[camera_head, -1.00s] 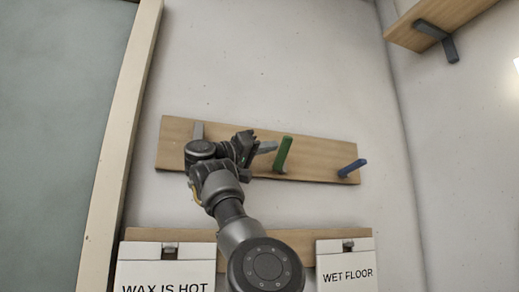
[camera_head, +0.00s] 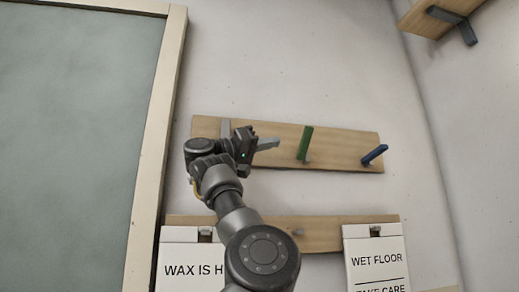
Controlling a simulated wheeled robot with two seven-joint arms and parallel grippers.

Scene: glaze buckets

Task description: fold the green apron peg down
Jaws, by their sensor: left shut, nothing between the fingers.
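My left gripper (camera_head: 275,142) is in front of the board, to the left of the green peg. Its light grey fingers are shut, empty, and point right toward the peg. A small gap shows between fingertips and peg in the picture; depth is hard to tell. My left wrist hides part of the board's left end. My right gripper is not in view.
A lower wooden rail (camera_head: 325,232) carries a "WAX IS H..." sign (camera_head: 190,262) and a "WET FLOOR" sign (camera_head: 377,262). A framed grey-green panel (camera_head: 80,130) is at left. Another board with a dark bracket (camera_head: 458,22) is at upper right. The wall above the board is clear.

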